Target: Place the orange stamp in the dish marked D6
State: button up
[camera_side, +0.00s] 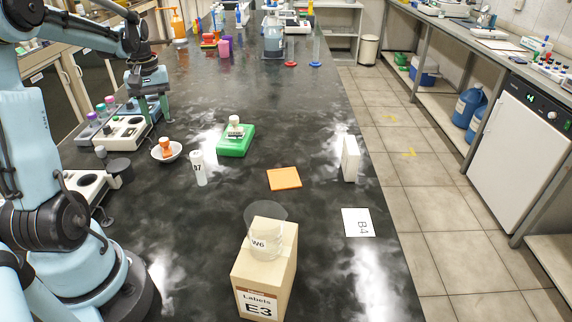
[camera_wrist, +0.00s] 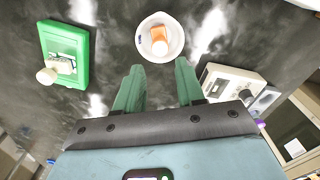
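A small orange object (camera_side: 165,145), which looks like the stamp, is in a shallow white dish (camera_side: 176,154). In the wrist view the orange object (camera_wrist: 160,40) has a pale patch and sits within the rim of the dish (camera_wrist: 145,52). No D6 mark is readable on the dish. My gripper (camera_side: 153,112) points down behind the dish in the side view. In the wrist view my gripper (camera_wrist: 158,85) has its green fingers apart with nothing between them, and the dish lies beyond the fingertips.
A white bottle (camera_side: 199,168) stands right of the dish. A green box (camera_side: 236,142) bears a white-capped item. A white instrument (camera_side: 122,133) stands left. A beaker (camera_side: 267,236) stands on a carton (camera_side: 262,283) marked E3. An orange square (camera_side: 284,179) lies mid-bench, with clear space around it.

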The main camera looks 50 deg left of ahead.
jog(key=w+d+r+m+t+y, duration=0.1)
jog(key=w+d+r+m, duration=0.15)
jog(key=d, duration=0.45)
jog(key=w+d+r+m+t, duration=0.1)
jog(key=d+r+m, duration=0.15)
jog(key=d, duration=0.35)
jog(key=s+d+f+m+t+h, duration=0.1)
jog(key=d+m+t, duration=0.4)
jog(key=d, duration=1.2)
jog(key=s+f+m, duration=0.1)
jog(key=m, duration=0.2)
jog(key=shift+d+f, duration=0.4)
